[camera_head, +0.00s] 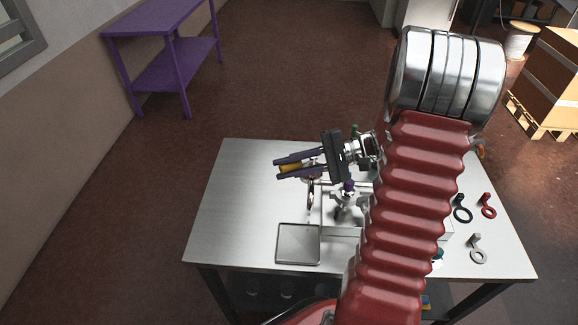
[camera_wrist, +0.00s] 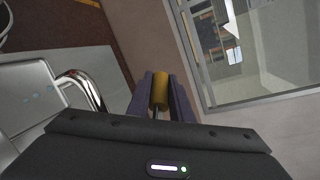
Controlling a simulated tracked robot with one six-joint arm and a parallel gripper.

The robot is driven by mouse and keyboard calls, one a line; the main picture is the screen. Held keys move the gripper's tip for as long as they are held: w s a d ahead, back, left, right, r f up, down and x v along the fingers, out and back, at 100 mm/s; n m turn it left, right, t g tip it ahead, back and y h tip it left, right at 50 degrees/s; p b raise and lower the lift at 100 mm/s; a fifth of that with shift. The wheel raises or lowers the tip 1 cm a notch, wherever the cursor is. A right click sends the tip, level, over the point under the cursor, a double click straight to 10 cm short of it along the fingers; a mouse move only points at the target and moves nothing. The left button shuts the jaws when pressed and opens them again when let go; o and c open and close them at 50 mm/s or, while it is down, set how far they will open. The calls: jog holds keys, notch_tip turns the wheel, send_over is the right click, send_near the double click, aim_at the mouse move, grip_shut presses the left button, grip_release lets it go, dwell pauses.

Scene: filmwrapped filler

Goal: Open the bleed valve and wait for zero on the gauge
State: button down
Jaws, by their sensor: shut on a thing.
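My gripper (camera_head: 278,169) has dark purple fingers and is shut on a yellow cylinder (camera_head: 292,168) above the metal table. The wrist view shows the yellow cylinder (camera_wrist: 160,88) between the fingers, with a thin metal stem below it. I cannot tell whether this is a loose part or the bleed valve's handle. Below my gripper is a metal pipe assembly (camera_head: 345,200), partly hidden by my gripper and arm. A curved shiny pipe (camera_wrist: 88,88) shows at left in the wrist view. I cannot make out a gauge dial or reading.
A shallow metal tray (camera_head: 298,246) lies on the table (camera_head: 235,200) at its front. The table's left side is clear. A purple shelf unit (camera_head: 165,30) stands behind.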

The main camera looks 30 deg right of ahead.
jog(key=shift+f, duration=0.1)
dwell(0.3)
jog(key=c, duration=1.6)
grip_release()
